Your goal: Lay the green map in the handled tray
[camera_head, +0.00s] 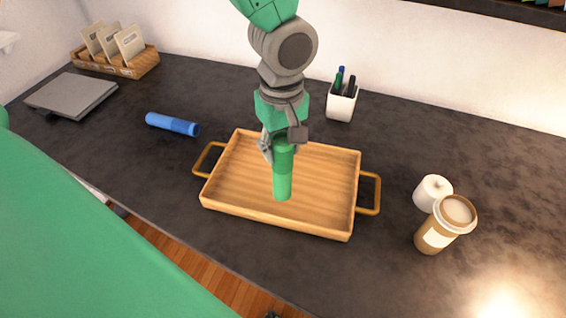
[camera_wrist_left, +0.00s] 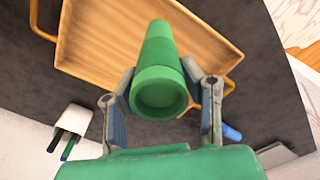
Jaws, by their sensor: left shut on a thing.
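The green map (camera_head: 283,178) is a rolled green tube in the head view. My left gripper (camera_head: 281,146) is shut on its upper end and holds it over the handled tray. The map also shows in the left wrist view (camera_wrist_left: 158,75), between the two fingers of my left gripper (camera_wrist_left: 163,98). The handled tray (camera_head: 232,197) is a shallow wooden tray with a handle at each end, and it shows in the left wrist view (camera_wrist_left: 85,45). I cannot tell whether the map's lower end touches the tray floor. My right gripper is not in view.
A blue roll (camera_head: 172,124) lies left of the tray. A white pen cup (camera_head: 341,103) stands behind it. A coffee cup (camera_head: 437,232) and a small white jar (camera_head: 432,191) stand to the right. A grey laptop-like slab (camera_head: 70,95) and a wooden card holder (camera_head: 128,68) are at the far left.

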